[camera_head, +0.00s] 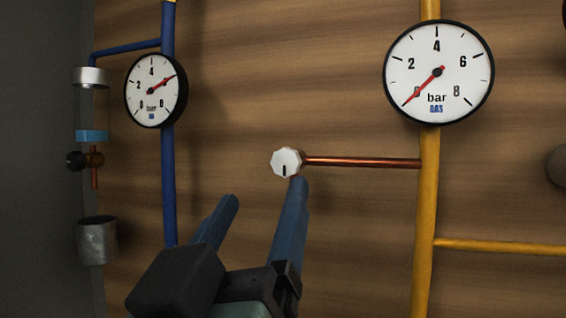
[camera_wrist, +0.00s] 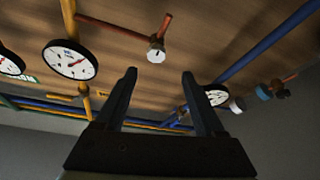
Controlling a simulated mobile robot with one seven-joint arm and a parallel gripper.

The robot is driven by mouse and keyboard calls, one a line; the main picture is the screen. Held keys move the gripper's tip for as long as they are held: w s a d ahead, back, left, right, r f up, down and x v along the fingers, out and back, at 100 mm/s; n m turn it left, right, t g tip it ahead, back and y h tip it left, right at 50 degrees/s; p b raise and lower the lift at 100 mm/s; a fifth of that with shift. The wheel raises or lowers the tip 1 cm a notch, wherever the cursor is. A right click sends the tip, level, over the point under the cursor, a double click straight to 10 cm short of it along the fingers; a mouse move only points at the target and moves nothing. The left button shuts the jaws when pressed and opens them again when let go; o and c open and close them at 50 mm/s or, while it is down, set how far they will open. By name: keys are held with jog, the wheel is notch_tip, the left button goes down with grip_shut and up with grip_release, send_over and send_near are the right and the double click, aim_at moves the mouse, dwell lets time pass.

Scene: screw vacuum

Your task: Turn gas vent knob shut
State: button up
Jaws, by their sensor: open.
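The gas vent knob is a white, faceted knob (camera_head: 286,162) with a dark mark at its lower edge, at the left end of a copper pipe (camera_head: 362,162) that joins the yellow pipe (camera_head: 425,190). My gripper (camera_head: 262,190) is open and empty, with blue-grey fingers. In the head view the right fingertip is just below the knob and the left fingertip is lower left; whether they touch it I cannot tell. In the wrist view the knob (camera_wrist: 156,52) shows ahead of and between the dark fingers (camera_wrist: 160,73), apart from them.
A gas gauge (camera_head: 438,72) on the yellow pipe has its needle near 0. Another gauge (camera_head: 155,90) sits on the blue pipe (camera_head: 168,190) at left. A small valve (camera_head: 86,160) and metal cups are at far left. Bare wooden wall surrounds the knob.

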aim_at(285, 163)
jog(key=p+x, duration=0.1)
jog(key=x, duration=0.2)
jog(key=p+x, duration=0.2)
jog(key=x, duration=0.2)
jog(key=d+p+x, duration=0.1)
jog(key=p+x, duration=0.1)
jog(key=x, duration=0.2)
jog(key=shift+w+d+r, duration=0.1)
jog(key=shift+w, duration=0.65)
jog(key=shift+c, duration=0.2)
grip_shut()
